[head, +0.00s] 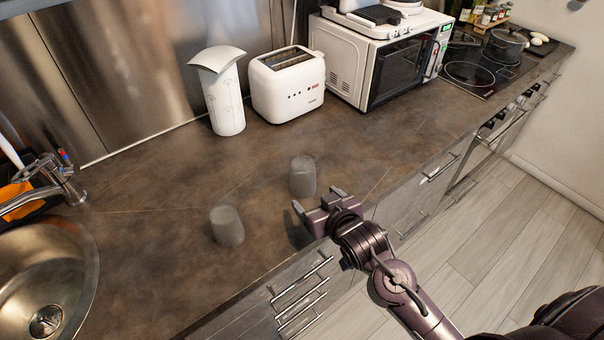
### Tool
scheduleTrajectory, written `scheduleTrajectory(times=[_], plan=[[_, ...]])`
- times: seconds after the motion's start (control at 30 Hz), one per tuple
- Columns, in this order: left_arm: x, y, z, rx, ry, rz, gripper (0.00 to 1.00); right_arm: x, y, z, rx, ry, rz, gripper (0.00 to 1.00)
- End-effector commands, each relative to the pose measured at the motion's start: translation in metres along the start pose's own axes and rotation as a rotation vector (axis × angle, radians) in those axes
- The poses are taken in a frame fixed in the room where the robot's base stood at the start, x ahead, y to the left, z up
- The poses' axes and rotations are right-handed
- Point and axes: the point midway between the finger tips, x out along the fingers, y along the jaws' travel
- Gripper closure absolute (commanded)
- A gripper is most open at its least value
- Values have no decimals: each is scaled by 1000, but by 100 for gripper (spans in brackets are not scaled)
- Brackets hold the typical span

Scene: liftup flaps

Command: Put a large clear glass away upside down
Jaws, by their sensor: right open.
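Two clear greyish glasses stand on the brown countertop (150,255). The farther glass (302,174) is near the middle of the counter, and the nearer glass (227,226) is to its left, closer to the sink. Both look upright in position with a closed-looking top, but I cannot tell for sure which way up they are. My right gripper (318,196) is open and empty at the front edge of the counter, just in front of the farther glass, with its fingers pointing toward it. I cannot tell if they touch. My left gripper is not in view.
A sink (45,275) with a tap (58,178) is at the left. A stove with a pot (504,46) is at the far right. The counter's left middle is clear.

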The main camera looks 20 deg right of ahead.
Motion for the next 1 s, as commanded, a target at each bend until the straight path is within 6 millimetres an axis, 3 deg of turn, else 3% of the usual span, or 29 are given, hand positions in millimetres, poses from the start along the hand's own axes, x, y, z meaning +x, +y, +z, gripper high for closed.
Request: scheduleTrajectory(times=[0.17,0.3,1.0], plan=[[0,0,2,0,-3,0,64,17,4,-30,-2,200,-21,22],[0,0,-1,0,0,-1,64,21,5,-42,-3,281,-33,22],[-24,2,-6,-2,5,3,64,93,5,-66,-2,292,-36,22]])
